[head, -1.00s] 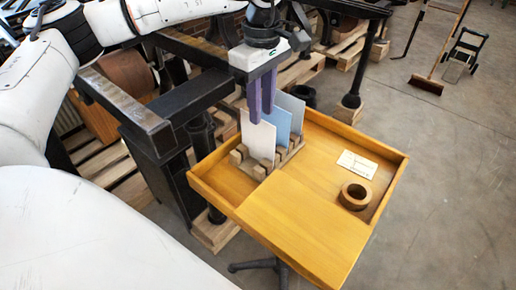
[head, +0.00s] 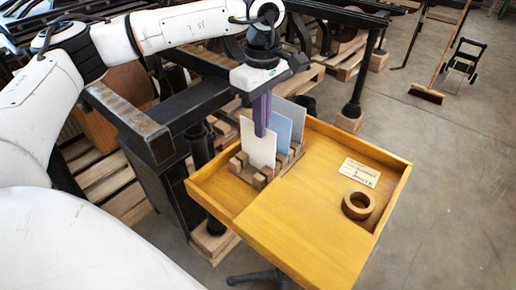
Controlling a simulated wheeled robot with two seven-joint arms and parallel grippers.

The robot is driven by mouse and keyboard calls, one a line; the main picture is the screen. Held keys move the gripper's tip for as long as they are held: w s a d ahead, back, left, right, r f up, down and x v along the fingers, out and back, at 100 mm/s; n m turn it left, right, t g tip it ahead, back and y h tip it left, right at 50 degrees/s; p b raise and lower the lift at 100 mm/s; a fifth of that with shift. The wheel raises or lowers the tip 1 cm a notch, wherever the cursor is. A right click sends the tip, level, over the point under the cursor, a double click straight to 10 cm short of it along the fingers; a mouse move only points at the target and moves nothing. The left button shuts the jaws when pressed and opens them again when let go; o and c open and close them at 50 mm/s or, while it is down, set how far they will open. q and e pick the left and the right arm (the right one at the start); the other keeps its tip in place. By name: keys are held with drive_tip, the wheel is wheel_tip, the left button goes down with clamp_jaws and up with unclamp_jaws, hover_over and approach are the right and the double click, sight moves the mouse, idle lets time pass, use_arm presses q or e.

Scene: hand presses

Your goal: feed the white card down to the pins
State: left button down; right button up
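The white card (head: 251,145) stands upright, front-most in a slotted wooden rack (head: 240,168) on the yellow tray table. My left gripper (head: 261,131) points straight down at the card, with a purple finger in front of its upper part. The fingers line up one behind the other, so the gap between them, and whether they touch the card, cannot be made out. No pins can be made out. My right gripper is out of view.
A blue-grey card (head: 281,131) and a grey card (head: 292,113) stand behind the white one. The tray table (head: 305,225) also holds a wooden ring (head: 358,204) and a label (head: 360,172). Black press frames (head: 150,135) stand left and behind. The tray's front is clear.

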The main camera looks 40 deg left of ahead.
use_arm(q)
drive_tip(key=shift+r, duration=0.1)
drive_tip(key=shift+r+p, duration=0.7)
drive_tip(key=shift+r, duration=0.15)
drive_tip(key=shift+r+p, duration=2.65)
drive_tip(key=shift+r, duration=0.95)
